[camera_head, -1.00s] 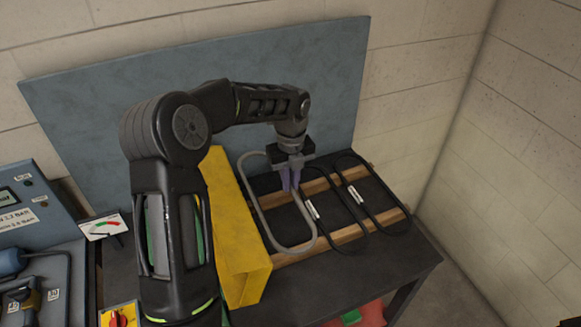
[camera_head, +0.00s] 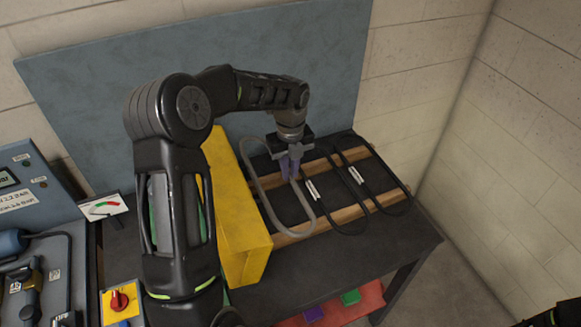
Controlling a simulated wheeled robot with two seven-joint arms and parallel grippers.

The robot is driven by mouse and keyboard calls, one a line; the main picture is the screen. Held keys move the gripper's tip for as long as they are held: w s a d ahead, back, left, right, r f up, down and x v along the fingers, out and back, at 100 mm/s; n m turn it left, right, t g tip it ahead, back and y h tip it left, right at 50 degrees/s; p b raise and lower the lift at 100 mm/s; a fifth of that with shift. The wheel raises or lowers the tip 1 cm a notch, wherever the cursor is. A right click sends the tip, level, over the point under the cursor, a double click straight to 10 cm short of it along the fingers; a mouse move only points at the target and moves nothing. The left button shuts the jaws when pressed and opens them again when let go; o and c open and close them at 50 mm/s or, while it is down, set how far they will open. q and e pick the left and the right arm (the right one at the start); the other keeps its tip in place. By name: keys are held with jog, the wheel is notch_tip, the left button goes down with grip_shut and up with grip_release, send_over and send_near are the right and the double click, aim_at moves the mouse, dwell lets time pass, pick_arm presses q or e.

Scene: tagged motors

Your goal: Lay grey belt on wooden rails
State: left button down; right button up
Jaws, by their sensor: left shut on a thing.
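The grey belt (camera_head: 265,200) is a long loop at the left end of the two wooden rails. It lies over or very close above them; I cannot tell if it touches both. The far rail (camera_head: 319,164) and the near rail (camera_head: 345,213) run across a dark board on the table. My left gripper (camera_head: 290,175) comes down from above and is shut on the right side of the grey belt. Its fingers hide part of that side.
Two black belts with white labels (camera_head: 312,190) (camera_head: 356,175) lie on the rails just right of the grey one. A yellow block (camera_head: 240,220) stands close on the left. A blue-grey panel (camera_head: 330,70) rises behind. Below the table is a red surface (camera_head: 340,308).

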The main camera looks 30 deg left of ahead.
aim_at(291, 177)
pick_arm(q)
jog(key=shift+s+d+f+b, duration=0.1)
jog(key=shift+d+f+b, duration=0.05)
jog(key=shift+f+b, duration=0.7)
jog(key=shift+s+d+f+b, duration=0.1)
jog(key=shift+f+b, duration=0.45)
jog(key=shift+f, duration=0.5)
jog(key=shift+s+d+f+b, duration=0.15)
jog(key=shift+f+b, duration=0.4)
jog(key=shift+f, duration=0.2)
jog(key=shift+s+d+f+b, duration=0.1)
jog(key=shift+f+b, duration=0.4)
jog(key=shift+f, duration=0.2)
jog(key=shift+w+d+f, duration=0.1)
jog(key=shift+w+f, duration=0.4)
jog(key=shift+w, duration=0.1)
jog(key=shift+w+f, duration=0.15)
jog(key=shift+w, duration=0.05)
jog(key=shift+s, duration=0.15)
jog(key=shift+s+a, duration=0.2)
jog(key=shift+a, duration=0.15)
jog(key=c, duration=1.9)
grip_release()
jog(key=shift+s+a, duration=0.1)
jog(key=shift+c, duration=0.2)
jog(key=shift+o, duration=1.2)
notch_tip(291, 177, up, 9)
jog(key=d+b, duration=0.1)
jog(key=shift+w+f, duration=0.15)
jog(key=shift+w, duration=0.25)
